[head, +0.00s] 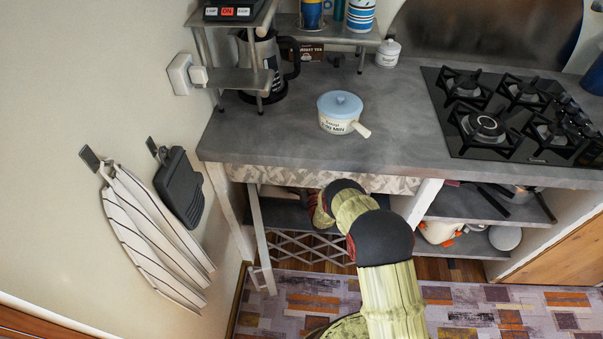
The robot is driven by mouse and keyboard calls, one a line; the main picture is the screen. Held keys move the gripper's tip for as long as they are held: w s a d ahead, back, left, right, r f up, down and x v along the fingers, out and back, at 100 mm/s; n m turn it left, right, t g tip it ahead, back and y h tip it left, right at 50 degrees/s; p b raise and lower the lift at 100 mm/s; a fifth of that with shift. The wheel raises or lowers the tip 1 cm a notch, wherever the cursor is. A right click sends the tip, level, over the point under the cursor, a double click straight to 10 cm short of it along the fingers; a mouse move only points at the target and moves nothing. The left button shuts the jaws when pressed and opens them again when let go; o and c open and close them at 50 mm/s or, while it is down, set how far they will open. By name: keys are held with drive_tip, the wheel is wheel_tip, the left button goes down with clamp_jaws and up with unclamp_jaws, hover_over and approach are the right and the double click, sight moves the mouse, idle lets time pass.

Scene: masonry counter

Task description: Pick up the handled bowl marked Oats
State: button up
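A white handled bowl (340,120) with a light blue lid stands upright on the grey counter. Its short handle points to the lower right, and the small dark lettering on its front seems to end in "Milk"; I cannot read "Oats" on it. No bowl in view is legibly marked Oats. My arm reaches up from the bottom and bends at the counter's front edge, with its far part low in front of the shelf under the counter. My gripper cannot be made out, and nothing touches the bowl.
A gas hob (510,115) is at the right. A coffee maker (265,60) and metal rack stand at the back left. A small white jar (388,54) is behind the bowl. Lower shelves hold a white and orange pot (440,232). Counter around the bowl is clear.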

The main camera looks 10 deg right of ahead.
drive_tip(key=shift+w+r, duration=0.1)
drive_tip(key=shift+w, duration=0.05)
drive_tip(key=shift+c, duration=1.2)
drive_tip(key=c, duration=2.1)
drive_tip(key=shift+r, duration=0.1)
drive_tip(key=shift+c, duration=0.3)
